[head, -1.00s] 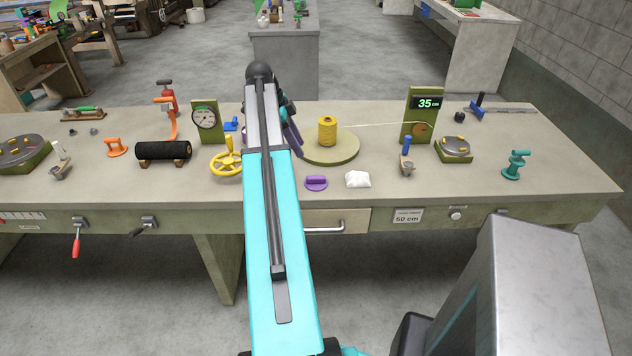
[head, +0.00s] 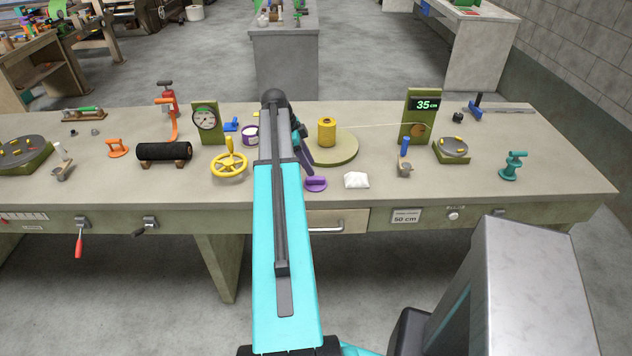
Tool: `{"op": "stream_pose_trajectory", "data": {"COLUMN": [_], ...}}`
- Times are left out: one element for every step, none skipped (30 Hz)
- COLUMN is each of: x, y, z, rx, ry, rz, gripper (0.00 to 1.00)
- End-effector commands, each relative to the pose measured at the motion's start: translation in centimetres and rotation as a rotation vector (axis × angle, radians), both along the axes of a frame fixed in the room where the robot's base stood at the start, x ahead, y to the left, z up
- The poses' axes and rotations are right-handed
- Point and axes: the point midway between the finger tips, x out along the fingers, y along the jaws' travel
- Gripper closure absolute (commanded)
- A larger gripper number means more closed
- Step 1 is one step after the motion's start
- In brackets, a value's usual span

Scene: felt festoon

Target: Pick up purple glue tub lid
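The purple glue tub lid (head: 316,184) lies on the workbench near its front edge, with its raised grip on top. The purple tub (head: 250,135) stands farther back on the left, open at the top with white showing inside, partly hidden by my arm. My gripper (head: 307,168) is mostly hidden behind my arm. A dark finger points down just above and behind the lid; I cannot tell whether it touches the lid or whether the fingers are apart.
A crumpled white cloth (head: 356,180) lies right of the lid. A yellow spool (head: 326,132) stands on a round olive turntable (head: 335,152) behind it. A yellow handwheel (head: 229,165) stands to the left. The bench front between lid and edge is clear.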

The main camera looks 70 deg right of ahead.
Motion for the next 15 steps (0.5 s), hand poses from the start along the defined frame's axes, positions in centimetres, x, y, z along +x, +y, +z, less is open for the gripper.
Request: {"op": "stream_pose_trajectory", "data": {"x": [-0.18, -0.23, -0.29, -0.31, -0.33, -0.34, -0.34, -0.34, -0.34, -0.34, -0.35, -0.35, -0.35, -0.36, -0.38], "y": [-0.02, -0.04, -0.06, -0.08, -0.09, -0.1, -0.11, -0.11, -0.11, -0.11, -0.12, -0.12, -0.12, -0.12, -0.12], "z": [-0.29, -0.42, -0.56, -0.63, -0.68, -0.72, -0.74, -0.74, -0.74, -0.74, -0.73, -0.73, -0.73, -0.73, -0.75], "rx": [0.001, 0.001, 0.001, 0.001, 0.001, 0.001, 0.0, 0.0, 0.0, 0.0, 0.0, 0.0, 0.001, 0.001, 0.001], "ry": [0.0, 0.0, 0.0, 0.0, 0.0, 0.0, 0.0, 0.0, 0.0, 0.0, 0.0, 0.0, 0.0, 0.0, 0.0], "rz": [0.0, 0.0, -0.001, -0.001, -0.001, -0.001, -0.001, -0.001, -0.001, -0.001, -0.001, -0.001, -0.001, -0.001, -0.001], "gripper": [0.61, 0.61, 0.61, 0.61, 0.61, 0.61, 0.61, 0.61, 0.61, 0.61, 0.61, 0.61, 0.61, 0.61, 0.61]}}
